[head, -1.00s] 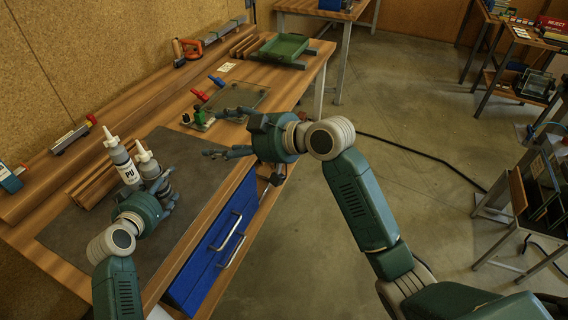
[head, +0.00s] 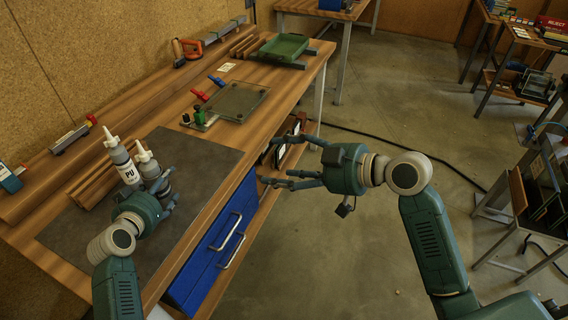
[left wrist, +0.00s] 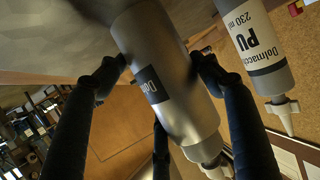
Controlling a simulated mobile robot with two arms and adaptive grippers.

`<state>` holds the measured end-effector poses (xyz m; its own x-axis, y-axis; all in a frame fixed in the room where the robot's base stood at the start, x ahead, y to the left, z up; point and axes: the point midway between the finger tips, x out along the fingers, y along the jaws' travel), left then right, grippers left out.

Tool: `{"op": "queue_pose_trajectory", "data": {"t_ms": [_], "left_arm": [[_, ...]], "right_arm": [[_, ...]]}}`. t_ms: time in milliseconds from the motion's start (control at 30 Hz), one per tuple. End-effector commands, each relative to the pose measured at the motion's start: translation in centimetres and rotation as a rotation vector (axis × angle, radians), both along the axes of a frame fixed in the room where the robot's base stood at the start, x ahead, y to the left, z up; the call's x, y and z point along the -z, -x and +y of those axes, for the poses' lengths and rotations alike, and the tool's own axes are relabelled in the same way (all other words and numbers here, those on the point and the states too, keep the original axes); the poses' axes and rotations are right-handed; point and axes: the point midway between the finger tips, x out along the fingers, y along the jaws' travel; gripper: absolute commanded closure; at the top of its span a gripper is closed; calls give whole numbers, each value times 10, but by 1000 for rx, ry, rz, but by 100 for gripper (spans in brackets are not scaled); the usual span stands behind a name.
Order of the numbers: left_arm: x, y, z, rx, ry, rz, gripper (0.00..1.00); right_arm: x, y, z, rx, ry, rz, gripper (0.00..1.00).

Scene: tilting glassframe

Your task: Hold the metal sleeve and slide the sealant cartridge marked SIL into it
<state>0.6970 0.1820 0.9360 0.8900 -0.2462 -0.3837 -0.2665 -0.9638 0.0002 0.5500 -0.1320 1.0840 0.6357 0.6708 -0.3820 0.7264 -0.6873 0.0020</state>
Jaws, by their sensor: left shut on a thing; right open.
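My left gripper (head: 166,194) is shut on a grey metallic cylinder (head: 152,170) over the dark mat. In the left wrist view the cylinder (left wrist: 165,75) lies between the fingers. It has a dark patch lettered "Dol..." and a pale nozzle at its far end. I cannot read SIL, nor tell how far a cartridge sits inside a sleeve there. The cartridge marked PU (head: 125,166) stands just left of it, nozzle up; its white label shows in the left wrist view (left wrist: 258,45). My right gripper (head: 267,165) is open and empty, beyond the bench's front edge.
The dark mat (head: 205,165) is clear to the right of the held cylinder. Wooden strips (head: 92,186) lie behind the PU cartridge. A glass plate (head: 238,101), small clamps (head: 199,119) and a green tray (head: 284,47) are farther along the bench. Blue drawers (head: 212,250) are below.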

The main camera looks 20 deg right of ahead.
Motion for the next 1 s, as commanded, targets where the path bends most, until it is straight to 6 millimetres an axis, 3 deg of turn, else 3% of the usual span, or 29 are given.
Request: {"op": "queue_pose_trajectory", "data": {"t_ms": [200, 233, 333, 733, 1000], "left_arm": [[-1, 0, 0, -1, -1, -2, 65], [-1, 0, 0, -1, -1, -2, 33], [-1, 0, 0, -1, -1, -2, 13], [-2, 5, 2, -1, -1, -1, 13], [-19, 46, 14, -2, -4, -1, 13]], "right_arm": [[0, 0, 0, 0, 0, 0, 29], [0, 0, 0, 0, 0, 0, 29], [0, 0, 0, 1, 0, 0, 29], [0, 0, 0, 1, 0, 0, 29], [0, 0, 0, 1, 0, 0, 29]]}}
